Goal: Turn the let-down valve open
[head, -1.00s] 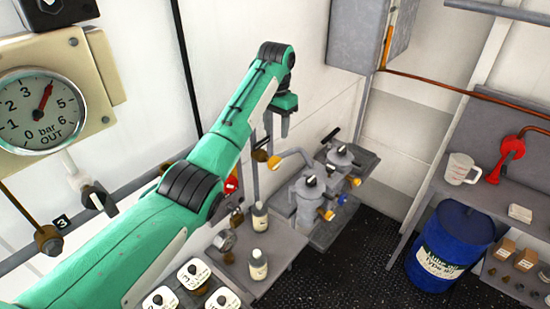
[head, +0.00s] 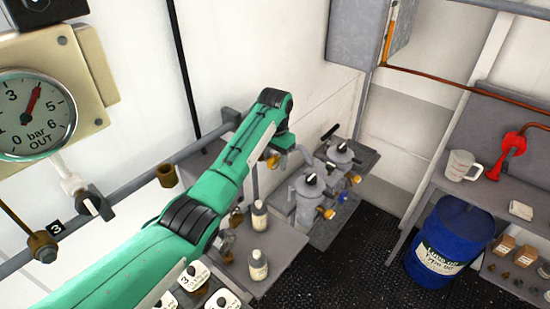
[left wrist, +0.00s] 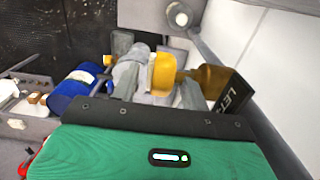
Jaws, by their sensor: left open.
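The let-down valve shows in the left wrist view as a brass body (left wrist: 205,80) with a yellow handle part (left wrist: 163,73). A dark tag (left wrist: 231,97) beside it reads "LE...", the rest cut off. My left gripper (left wrist: 160,92) is open, its two grey fingers on either side of the yellow part; I cannot tell whether they touch it. In the head view my left gripper (head: 284,146) is low at the wall pipe, by a small yellow part (head: 272,160), and the arm hides much of the pipe. My right gripper is out of view.
A pressure gauge marked OUT (head: 36,112) is at the left. Grey filter housings (head: 310,193) with yellow and blue fittings stand close right of the gripper. Bottles (head: 258,264) stand on a bench below. A blue drum (head: 448,245) is at the right; dark floor lies between.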

